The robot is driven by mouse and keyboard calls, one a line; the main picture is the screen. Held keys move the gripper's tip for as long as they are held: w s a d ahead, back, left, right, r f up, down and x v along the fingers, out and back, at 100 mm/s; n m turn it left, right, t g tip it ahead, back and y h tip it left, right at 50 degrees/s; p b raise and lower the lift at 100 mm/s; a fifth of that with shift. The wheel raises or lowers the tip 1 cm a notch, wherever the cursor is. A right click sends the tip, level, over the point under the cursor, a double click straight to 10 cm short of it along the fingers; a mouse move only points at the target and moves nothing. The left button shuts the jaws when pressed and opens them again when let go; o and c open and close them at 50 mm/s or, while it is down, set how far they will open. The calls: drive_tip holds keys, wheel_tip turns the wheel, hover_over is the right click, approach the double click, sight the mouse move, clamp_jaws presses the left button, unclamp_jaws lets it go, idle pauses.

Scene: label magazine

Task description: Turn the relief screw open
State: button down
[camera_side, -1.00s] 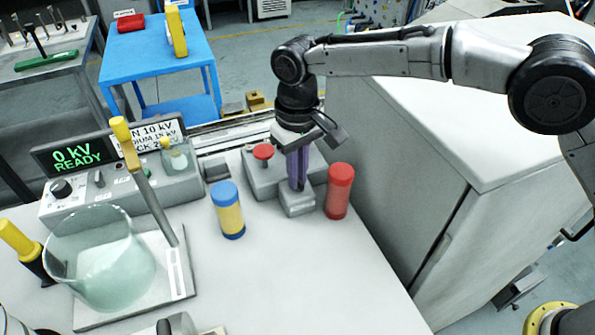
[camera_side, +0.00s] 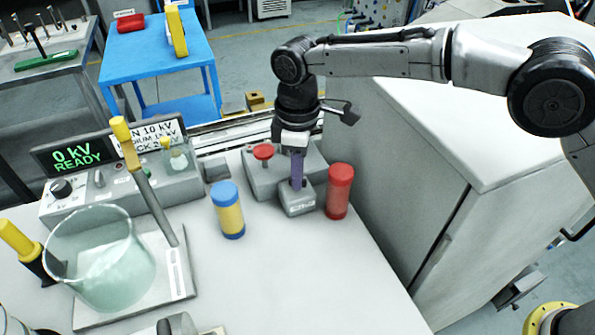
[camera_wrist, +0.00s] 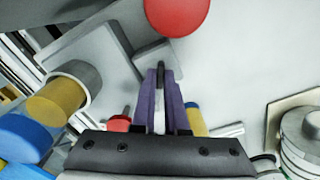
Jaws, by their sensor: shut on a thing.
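My gripper (camera_side: 297,186) points straight down at a small grey block (camera_side: 300,203) on the white bench. Its purple fingers are close together. In the wrist view the fingertips (camera_wrist: 160,72) close on a slim dark piece (camera_wrist: 161,70), which I take to be the relief screw, above the grey block (camera_wrist: 153,55). The fingers hide most of the screw, so its turn angle cannot be read. A red mushroom knob (camera_side: 263,152) stands on a larger grey housing (camera_side: 262,182) behind and left.
A red cylinder (camera_side: 339,190) stands close right of the block. A blue-capped yellow cylinder (camera_side: 228,212) stands to the left. Further left are a glass beaker (camera_side: 100,262) and a control box (camera_side: 120,187) reading 0 kV READY.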

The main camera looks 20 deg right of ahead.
drive_tip(key=shift+r+n, duration=0.1)
drive_tip(key=shift+n, duration=0.2)
drive_tip(key=c, duration=0.9)
unclamp_jaws()
drive_tip(key=shift+c, duration=0.2)
wheel_tip(320, 180, up, 14)
